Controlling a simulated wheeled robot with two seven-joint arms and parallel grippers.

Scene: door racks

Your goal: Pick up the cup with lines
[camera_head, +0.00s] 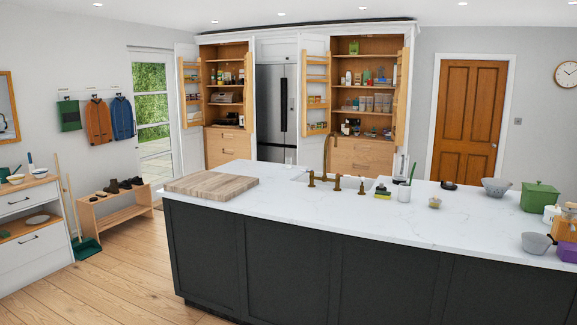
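No cup with clearly visible lines can be made out at this size. A white cup-shaped holder (404,193) with a thin green-handled item in it stands upright on the kitchen island (320,215), right of the sink. A white round container (551,213) stands near the island's right end, partly hidden by a wooden block. A small pale jar (435,203) sits on the worktop between them. I cannot tell lines on any of these. Neither of my grippers is in view.
A cutting board (212,186) lies on the island's left end. A green pot (540,196), grey bowl (495,186), grey pan (536,242) and purple box (567,250) crowd the right end. Open pantry shelves (362,90) stand behind.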

